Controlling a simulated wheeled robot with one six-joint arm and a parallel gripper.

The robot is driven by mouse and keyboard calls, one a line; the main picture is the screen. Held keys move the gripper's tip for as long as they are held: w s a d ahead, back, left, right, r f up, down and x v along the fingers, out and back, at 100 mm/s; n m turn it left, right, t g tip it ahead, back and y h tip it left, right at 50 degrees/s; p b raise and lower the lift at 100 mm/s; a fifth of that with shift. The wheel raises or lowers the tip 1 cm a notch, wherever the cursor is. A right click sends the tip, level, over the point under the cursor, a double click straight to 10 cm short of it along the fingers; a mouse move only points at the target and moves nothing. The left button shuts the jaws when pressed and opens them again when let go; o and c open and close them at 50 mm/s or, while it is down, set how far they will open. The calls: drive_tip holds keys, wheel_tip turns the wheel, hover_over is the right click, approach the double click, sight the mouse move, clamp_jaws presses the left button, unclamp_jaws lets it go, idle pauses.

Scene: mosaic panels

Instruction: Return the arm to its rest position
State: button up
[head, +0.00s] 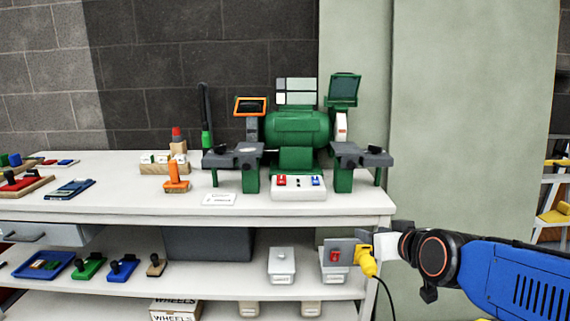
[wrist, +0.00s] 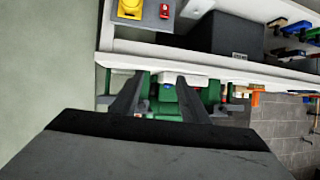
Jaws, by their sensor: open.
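My arm (head: 510,280) reaches in from the lower right of the head view, with a blue link, a dark joint with an orange ring and a pale end section. Its end is in front of the bench's right end. In the wrist view, which is upside down, my gripper (wrist: 160,78) is open with two dark fingers apart. Nothing is held between them. The green bench grinder (head: 297,130) and its white switch box (head: 299,187) show beyond the fingers, and the grinder also appears in the wrist view (wrist: 169,106).
A grey box with a red switch (head: 334,256) and a yellow plug (head: 367,261) are close to my arm's end. The white bench (head: 110,205) holds an orange-handled tool (head: 174,178) and several other tools. A pale green wall panel (head: 470,110) stands behind my arm.

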drive_tip(key=s+d+f+g+h, duration=0.1)
drive_tip(key=s+d+f+g, duration=0.2)
drive_tip(key=s, duration=0.7)
drive_tip(key=s+d+f+m+g+h, duration=0.1)
drive_tip(key=s+d+f+g, duration=0.3)
drive_tip(key=s, duration=0.6)
drive_tip(key=shift+f+g, duration=0.4)
drive_tip(key=shift+f, duration=0.25)
drive_tip(key=shift+w, duration=0.1)
idle(0.6)
